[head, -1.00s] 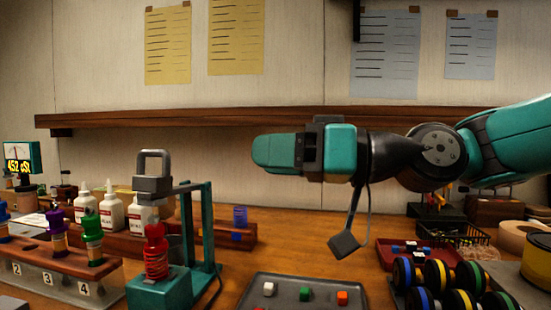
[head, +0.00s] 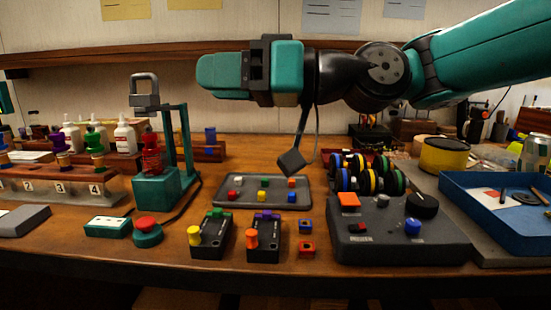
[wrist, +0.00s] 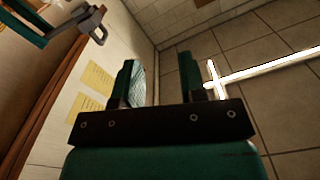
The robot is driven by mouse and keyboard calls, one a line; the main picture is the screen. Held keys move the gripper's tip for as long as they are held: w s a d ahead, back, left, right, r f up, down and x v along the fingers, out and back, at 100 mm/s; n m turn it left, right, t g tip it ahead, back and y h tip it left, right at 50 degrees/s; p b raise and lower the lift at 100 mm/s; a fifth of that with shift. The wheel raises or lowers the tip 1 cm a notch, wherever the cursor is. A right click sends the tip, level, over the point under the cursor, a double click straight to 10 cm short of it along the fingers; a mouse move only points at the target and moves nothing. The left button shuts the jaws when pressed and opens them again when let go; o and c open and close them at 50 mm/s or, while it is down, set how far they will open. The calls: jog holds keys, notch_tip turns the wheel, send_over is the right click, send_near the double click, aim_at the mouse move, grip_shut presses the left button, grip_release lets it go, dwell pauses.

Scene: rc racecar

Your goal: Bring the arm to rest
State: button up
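My arm (head: 480,52) stretches in from the upper right of the head view, raised clear above the workbench. My gripper (head: 205,76) points left, level, in front of the shelf and wall. In the wrist view my gripper (wrist: 158,72) shows two green fingers standing apart with nothing held between them. The gap between the fingers is not clear in the head view. A dark square tag (head: 291,162) hangs on a cord below the wrist, over the tray.
On the bench stand a teal stand with a grey shackle (head: 145,90), a tray of coloured cubes (head: 222,200), a control box (head: 400,245), a rack of numbered slots (head: 40,188) and a blue bin (head: 490,210). A wooden shelf (head: 60,58) runs behind the arm.

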jog(key=s+d+f+m+h, duration=0.3)
jog(key=s+d+f+h, duration=0.45)
jog(key=d+f, duration=0.35)
jog(key=s+d+f+m+h, duration=0.4)
jog(key=s+d+f+h, duration=0.3)
jog(key=d+f, duration=0.4)
notch_tip(320, 180, up, 16)
jog(key=s+g+p, duration=0.1)
jog(key=p, duration=1.6)
jog(key=shift+s+a+r+y, duration=0.15)
jog(key=shift+s+y, duration=0.1)
jog(key=shift+y, duration=0.1)
